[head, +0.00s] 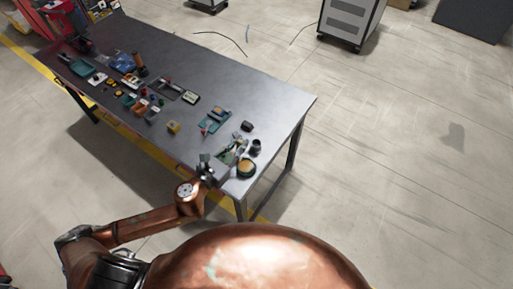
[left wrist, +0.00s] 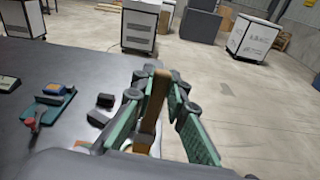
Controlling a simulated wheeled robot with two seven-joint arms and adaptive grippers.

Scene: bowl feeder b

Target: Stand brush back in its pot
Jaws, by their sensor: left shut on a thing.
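My left gripper (head: 236,152) is over the near right corner of the grey table. In the left wrist view its green-padded fingers (left wrist: 157,82) are shut on a brown, wooden-looking upright piece, which I take to be the brush (left wrist: 152,105). The brush's lower end is hidden by the gripper. In the head view a small dark cup-like thing (head: 256,145), possibly the pot, stands just right of the gripper. My right gripper is not in view.
A teal tray (head: 214,121) and a small black block (head: 246,126) lie behind the gripper on the table (head: 285,110). A yellowish block (head: 173,127) and several small parts lie farther left. The table's right edge is close to the gripper.

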